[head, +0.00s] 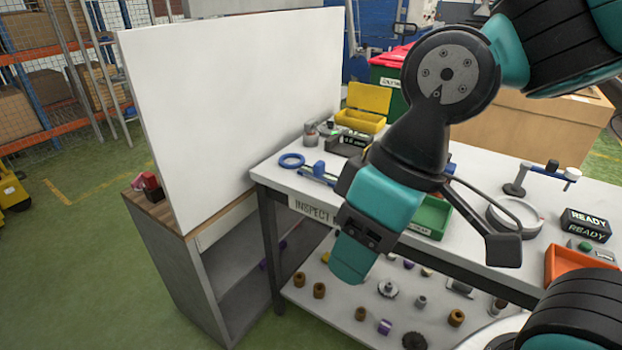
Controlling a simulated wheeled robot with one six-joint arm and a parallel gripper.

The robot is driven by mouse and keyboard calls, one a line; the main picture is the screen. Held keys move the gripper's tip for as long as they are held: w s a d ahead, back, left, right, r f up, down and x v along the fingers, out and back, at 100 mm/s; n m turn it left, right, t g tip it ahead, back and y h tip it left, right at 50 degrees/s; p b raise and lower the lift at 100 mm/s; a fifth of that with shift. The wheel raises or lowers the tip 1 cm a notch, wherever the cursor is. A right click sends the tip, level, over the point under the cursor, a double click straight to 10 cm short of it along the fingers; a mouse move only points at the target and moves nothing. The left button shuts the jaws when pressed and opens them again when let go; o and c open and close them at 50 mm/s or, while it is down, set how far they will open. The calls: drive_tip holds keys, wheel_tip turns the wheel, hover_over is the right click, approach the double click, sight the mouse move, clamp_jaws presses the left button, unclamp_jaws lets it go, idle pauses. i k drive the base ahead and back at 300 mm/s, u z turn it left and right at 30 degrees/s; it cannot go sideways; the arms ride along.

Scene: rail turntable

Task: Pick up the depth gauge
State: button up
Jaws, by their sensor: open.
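A blue tool with a slim bar (318,171) lies on the inspection table (268,174), just right of a blue ring. It may be the depth gauge, but it is too small to tell, and my arm partly covers its right end. My gripper (350,268) hangs in front of the table's near edge, pointing down, to the right of and nearer than the blue tool. It appears apart from the table and holds nothing that I can see. Its fingers are hard to make out from this side.
The blue ring (291,160), an open yellow box (361,118), a green tray (432,214), a white ring (515,213), a stand (540,171) and an orange bin (575,262) are on the table. A large white panel (235,105) rises at left. Several small parts lie on the lower shelf.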

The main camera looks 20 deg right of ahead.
sight(317, 173)
drive_tip(key=u, duration=0.3)
drive_tip(key=i, duration=1.25)
drive_tip(key=z, duration=0.9)
